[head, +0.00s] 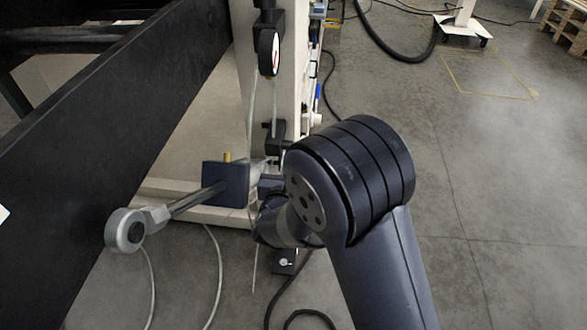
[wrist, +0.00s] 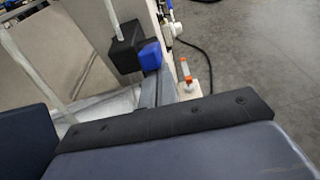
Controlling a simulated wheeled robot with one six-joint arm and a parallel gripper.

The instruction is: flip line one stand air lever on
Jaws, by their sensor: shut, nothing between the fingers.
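In the wrist view, two grey-blue bars that look like my gripper's fingers (wrist: 158,84) are together and empty. Their tips are close to a bright blue block (wrist: 150,55) on the side of a black box (wrist: 126,48). I cannot tell whether they touch it. This blue block may be the air lever; no label shows. The black box appears to be the one low on the pale stand post in the head view (head: 275,131). In the head view, my arm hides most of my gripper and the lever area.
A round gauge (head: 269,51) is higher on the pale post (head: 286,70). A dark plate with a brass fitting (head: 226,184) and a rod with a round end (head: 125,229) stand left of my wrist. An orange-and-white part (wrist: 185,72) is right of the fingers. Floor at right is open.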

